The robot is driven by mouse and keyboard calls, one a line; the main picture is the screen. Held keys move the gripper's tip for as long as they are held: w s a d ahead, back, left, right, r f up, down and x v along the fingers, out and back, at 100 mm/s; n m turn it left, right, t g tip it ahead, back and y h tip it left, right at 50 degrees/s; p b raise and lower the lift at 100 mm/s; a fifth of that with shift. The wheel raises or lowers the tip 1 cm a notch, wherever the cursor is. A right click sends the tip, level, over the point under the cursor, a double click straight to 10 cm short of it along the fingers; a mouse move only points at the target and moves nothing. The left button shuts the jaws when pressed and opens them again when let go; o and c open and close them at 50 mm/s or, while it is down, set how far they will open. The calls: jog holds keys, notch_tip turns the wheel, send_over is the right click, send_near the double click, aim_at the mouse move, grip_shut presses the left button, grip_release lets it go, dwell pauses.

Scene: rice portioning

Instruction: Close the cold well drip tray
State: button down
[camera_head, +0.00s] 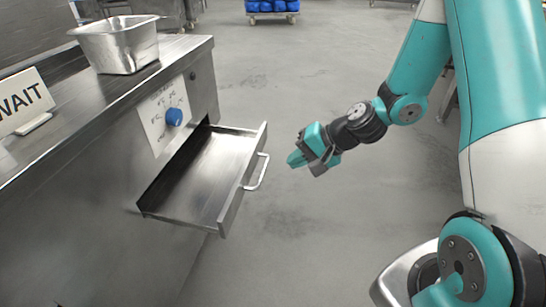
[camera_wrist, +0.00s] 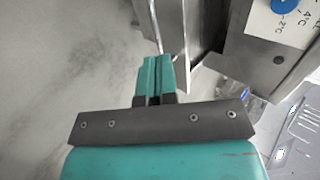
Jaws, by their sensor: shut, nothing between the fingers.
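The drip tray (camera_head: 200,178) is a shallow steel drawer, pulled well out of the front of the steel counter and empty. Its front panel (camera_head: 243,182) carries a bar handle (camera_head: 258,172) facing right. My gripper (camera_head: 294,160) is shut and empty, to the right of the handle and apart from it in the head view, fingers pointing left toward it. In the wrist view my shut fingertips (camera_wrist: 158,62) point up toward the handle (camera_wrist: 155,28) and the tray front (camera_wrist: 183,35); I cannot tell there how wide the gap is.
The counter (camera_head: 95,180) has a blue knob (camera_head: 174,117) on a dial plate above the tray. A steel pan (camera_head: 118,46) and a WAIT sign (camera_head: 24,103) stand on top. The floor right of the tray is clear. A cart with blue bundles (camera_head: 272,8) stands far back.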

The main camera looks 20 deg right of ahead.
aim_at(245, 176)
jog(key=x, duration=0.3)
jog(key=a+r+b+x, duration=0.1)
jog(key=x, duration=0.3)
jog(key=b+x, duration=0.1)
jog(key=x, duration=0.3)
jog(key=shift+w+a+r, duration=0.1)
jog(key=shift+w+a, duration=0.2)
jog(key=shift+w, duration=0.15)
jog(key=shift+w+a, duration=0.25)
jog(key=shift+a, duration=0.1)
jog(key=shift+w, duration=0.1)
